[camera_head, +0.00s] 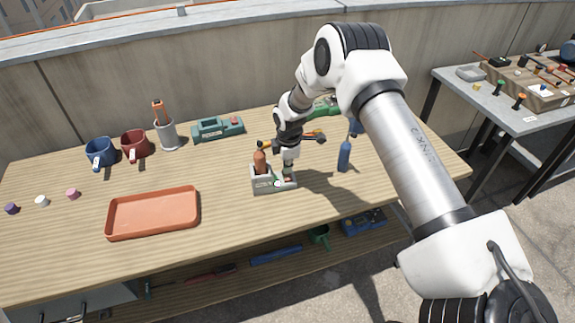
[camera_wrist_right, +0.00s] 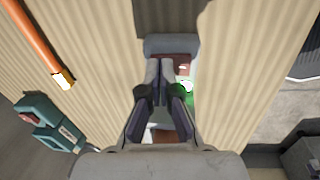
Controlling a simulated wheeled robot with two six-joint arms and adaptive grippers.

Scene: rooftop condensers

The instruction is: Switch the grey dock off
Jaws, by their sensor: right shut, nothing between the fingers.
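The grey dock (camera_head: 263,187) stands on the wooden table, with a brown-orange bottle-shaped item (camera_head: 260,162) upright in its left part. My right gripper (camera_head: 286,170) is shut and empty, pointing down at the dock's right part. In the right wrist view, my shut fingertips (camera_wrist_right: 160,65) are over the dock (camera_wrist_right: 170,42), and a green patch with a bright white spot (camera_wrist_right: 187,87) shows just right of them. The fingers hide part of the dock's top, so I cannot tell whether they touch it or how its switch is set. My left gripper is not in view.
A terracotta tray (camera_head: 152,213) lies to the left. The table's front strip is clear.

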